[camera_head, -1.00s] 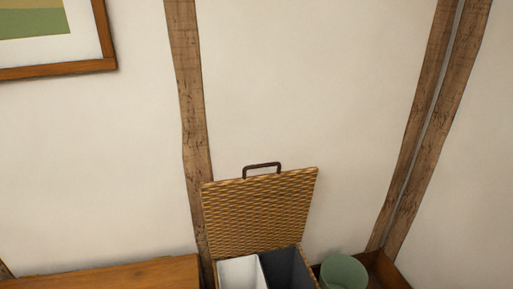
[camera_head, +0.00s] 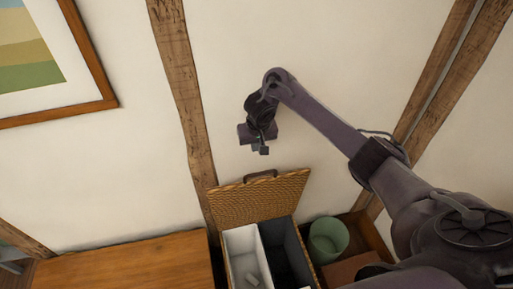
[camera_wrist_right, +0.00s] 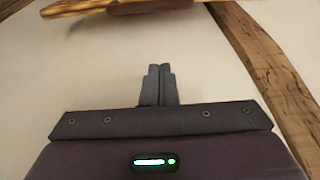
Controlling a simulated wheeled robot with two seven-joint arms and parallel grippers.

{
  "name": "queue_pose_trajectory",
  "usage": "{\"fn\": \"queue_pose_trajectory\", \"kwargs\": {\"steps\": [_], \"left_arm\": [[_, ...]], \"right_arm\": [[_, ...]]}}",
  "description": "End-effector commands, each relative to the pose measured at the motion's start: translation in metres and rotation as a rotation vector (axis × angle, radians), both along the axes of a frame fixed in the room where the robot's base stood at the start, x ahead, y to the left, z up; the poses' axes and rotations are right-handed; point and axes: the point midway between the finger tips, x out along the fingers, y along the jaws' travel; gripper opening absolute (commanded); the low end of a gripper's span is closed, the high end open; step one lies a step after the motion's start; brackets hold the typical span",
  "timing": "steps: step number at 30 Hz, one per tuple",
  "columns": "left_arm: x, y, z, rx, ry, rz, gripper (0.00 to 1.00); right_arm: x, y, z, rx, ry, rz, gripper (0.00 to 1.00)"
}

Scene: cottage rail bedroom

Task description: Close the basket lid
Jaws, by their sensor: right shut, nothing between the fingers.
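The wicker basket lid (camera_head: 262,200) stands open, tilted up against the wall, with a dark handle (camera_head: 261,176) at its top edge. The basket (camera_head: 229,262) below shows a white compartment and a dark grey compartment. A small pale item (camera_head: 252,279) lies in the white one. My right gripper (camera_head: 263,150) is above the lid's handle, apart from it, shut and empty. My left gripper is not in view.
A wooden surface (camera_head: 130,268) is left of the basket. A green bin (camera_head: 328,240) stands to the right in a wooden tray-like frame (camera_head: 370,238). Wooden posts (camera_head: 185,95) run up the wall, and a framed picture (camera_head: 85,55) hangs at upper left.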

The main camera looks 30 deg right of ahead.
Motion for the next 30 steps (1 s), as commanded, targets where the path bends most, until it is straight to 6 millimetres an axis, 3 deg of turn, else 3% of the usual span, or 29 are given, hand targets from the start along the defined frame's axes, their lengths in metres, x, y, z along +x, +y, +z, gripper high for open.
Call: {"fn": "queue_pose_trajectory", "kwargs": {"steps": [4,9,21,30], "left_arm": [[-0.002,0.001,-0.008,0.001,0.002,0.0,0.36],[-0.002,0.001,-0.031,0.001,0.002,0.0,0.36],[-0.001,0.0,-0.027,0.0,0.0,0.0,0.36],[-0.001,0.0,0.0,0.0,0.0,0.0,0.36]], "right_arm": [[0.001,-0.002,-0.006,0.0,0.002,-0.007,0.0],[0.006,-0.002,-0.032,0.002,0.003,-0.006,0.0],[0.024,-0.008,-0.097,-0.002,0.003,-0.007,0.0],[-0.007,0.0,-0.089,-0.004,0.001,-0.002,0.0]]}}
